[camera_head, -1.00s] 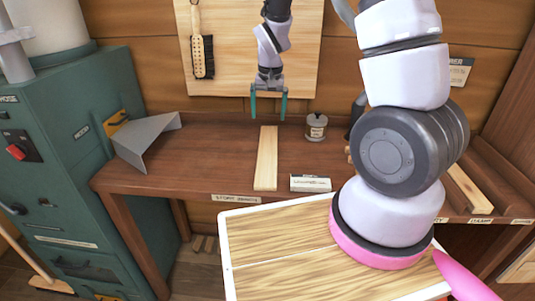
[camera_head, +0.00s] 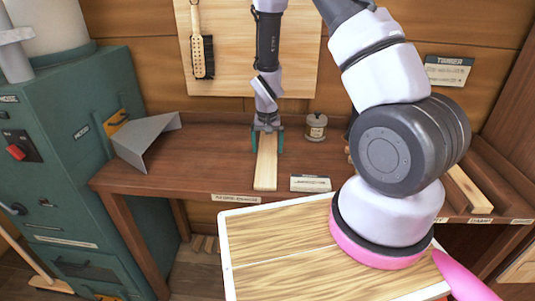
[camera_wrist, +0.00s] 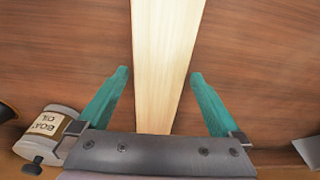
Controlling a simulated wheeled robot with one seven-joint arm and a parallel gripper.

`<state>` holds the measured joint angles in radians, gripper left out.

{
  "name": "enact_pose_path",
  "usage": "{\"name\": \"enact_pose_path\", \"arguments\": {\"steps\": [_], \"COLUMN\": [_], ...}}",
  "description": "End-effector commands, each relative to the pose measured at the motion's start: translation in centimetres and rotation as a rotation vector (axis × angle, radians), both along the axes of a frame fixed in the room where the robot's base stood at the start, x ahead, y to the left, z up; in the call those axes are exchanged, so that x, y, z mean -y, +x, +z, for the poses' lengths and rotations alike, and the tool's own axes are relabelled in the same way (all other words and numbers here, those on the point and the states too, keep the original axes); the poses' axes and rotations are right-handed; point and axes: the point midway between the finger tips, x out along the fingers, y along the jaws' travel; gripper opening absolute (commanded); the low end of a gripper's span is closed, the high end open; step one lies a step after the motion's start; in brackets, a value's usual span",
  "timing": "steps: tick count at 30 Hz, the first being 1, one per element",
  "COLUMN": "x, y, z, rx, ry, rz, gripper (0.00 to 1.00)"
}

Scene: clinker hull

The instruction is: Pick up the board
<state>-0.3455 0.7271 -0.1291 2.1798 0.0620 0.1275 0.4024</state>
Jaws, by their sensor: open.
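The board (camera_head: 266,172) is a pale, narrow wooden plank lying flat on the brown bench, its length running from the back toward the front edge. It also shows in the wrist view (camera_wrist: 164,60), running from the top edge down between the fingers. My gripper (camera_head: 267,151) is over the back part of the board, pointing down. In the wrist view its two teal fingers (camera_wrist: 160,72) are open, one on each side of the board, with a gap to each side. The board's far end is hidden under my gripper. I cannot tell the fingertips' exact height above the bench.
A small labelled can (camera_head: 316,127) stands right of my gripper. A white label card (camera_head: 310,183) lies right of the board's front end. A grey angled metal piece (camera_head: 147,140) sits at the bench's left. A wood-topped tray (camera_head: 290,255) is in front of the bench.

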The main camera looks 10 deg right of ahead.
Motion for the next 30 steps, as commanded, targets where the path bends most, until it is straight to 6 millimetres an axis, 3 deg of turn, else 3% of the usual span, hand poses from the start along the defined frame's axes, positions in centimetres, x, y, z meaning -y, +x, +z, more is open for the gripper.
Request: {"name": "enact_pose_path", "arguments": {"steps": [9, 10, 15, 16, 17, 25, 30], "x": [0.0, 0.0, 0.0, 0.0, 0.0, 0.0, 0.0], "y": [0.2, 0.2, 0.1, 0.1, 0.2, 0.2, 0.2], "z": [-0.8, -0.8, -0.8, -0.8, -0.8, -0.3, 2.4], "rx": [0.001, 0.001, 0.001, 0.001, 0.001, 0.003, 0.006], "ry": [0.001, 0.001, 0.0, 0.001, 0.001, 0.001, 0.002], "rz": [-0.001, -0.001, -0.001, -0.001, -0.001, 0.0, -0.002], "gripper": [1.0, 0.96, 0.31, 0.2, 0.16, 0.15, 0.15]}}
